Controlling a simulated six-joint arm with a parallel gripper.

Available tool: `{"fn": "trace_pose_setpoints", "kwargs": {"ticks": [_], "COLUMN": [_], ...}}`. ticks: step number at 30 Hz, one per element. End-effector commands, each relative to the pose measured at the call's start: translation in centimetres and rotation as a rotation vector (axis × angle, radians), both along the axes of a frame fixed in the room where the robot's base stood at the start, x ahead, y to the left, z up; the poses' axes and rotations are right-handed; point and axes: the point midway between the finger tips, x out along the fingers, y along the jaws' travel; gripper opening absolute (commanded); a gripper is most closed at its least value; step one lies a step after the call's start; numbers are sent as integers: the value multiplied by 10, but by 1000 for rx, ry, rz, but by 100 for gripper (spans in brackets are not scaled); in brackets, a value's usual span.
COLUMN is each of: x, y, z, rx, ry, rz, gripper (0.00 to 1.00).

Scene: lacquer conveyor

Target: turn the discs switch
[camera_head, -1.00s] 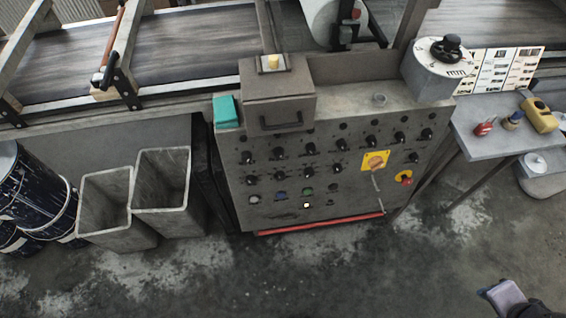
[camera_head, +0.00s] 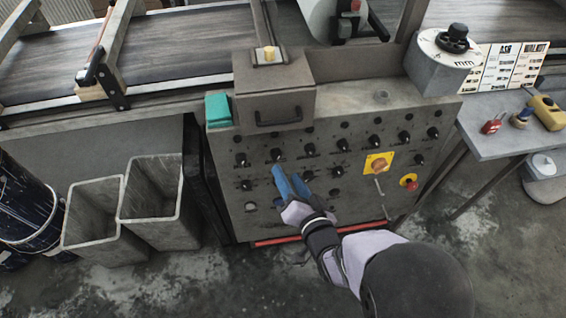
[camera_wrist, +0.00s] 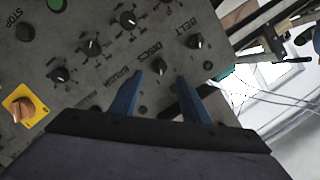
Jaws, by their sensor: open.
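The discs switch (camera_wrist: 159,70) is a small black knob with a pale pointer mark, under the printed word DISCS on the grey control panel (camera_head: 345,208). In the wrist view it sits between the two blue fingers of my gripper (camera_wrist: 160,75). The fingers are spread, with a gap on each side of the knob; I cannot tell whether they touch the panel. In the head view my gripper (camera_head: 286,172) is in front of the left half of the panel, covering part of the lower controls. The belt knob (camera_wrist: 193,41) is beside the discs switch.
Other black knobs surround my gripper closely. A yellow-plated rotary switch (camera_head: 379,163) and a red knob (camera_head: 409,182) are on the panel's right. A box with a handle (camera_head: 275,103) stands above, a teal object (camera_head: 218,110) beside it. Grey bins (camera_head: 150,205) stand left.

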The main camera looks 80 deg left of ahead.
Motion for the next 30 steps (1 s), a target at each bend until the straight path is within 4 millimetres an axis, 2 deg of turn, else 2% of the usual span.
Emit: {"fn": "trace_pose_setpoints", "kwargs": {"ticks": [8,22,30], "x": [-2,-11,-13], "y": [8,55,68], "z": [-1,-15,-20], "rx": [1,1,0], "ry": [1,-1,-1], "rz": [1,1,0], "gripper": [42,42,42]}}
